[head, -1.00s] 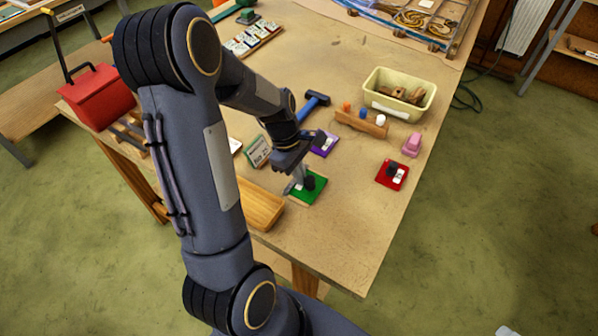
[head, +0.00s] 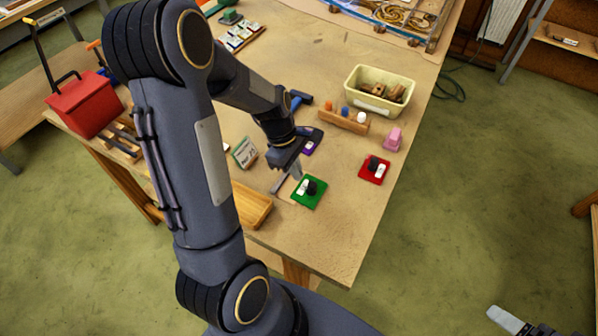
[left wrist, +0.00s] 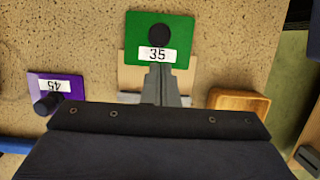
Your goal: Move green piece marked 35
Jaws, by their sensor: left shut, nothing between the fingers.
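The green piece (head: 309,193) marked 35 lies flat on the table, with a black knob and a white label. It also shows in the left wrist view (left wrist: 183,27), its label readable, partly over a pale tan square (left wrist: 128,78). My left gripper (head: 296,174) is shut and empty, just left of the piece's knob in the head view. In the left wrist view its closed fingers (left wrist: 160,72) reach the label edge of the piece; I cannot tell whether they touch it. My right gripper (head: 505,319) shows only partly at the bottom right, its opening unclear.
A purple piece (left wrist: 62,87) marked 45 lies near the left gripper. A red piece (head: 375,170) lies to the right. The table's front right is clear.

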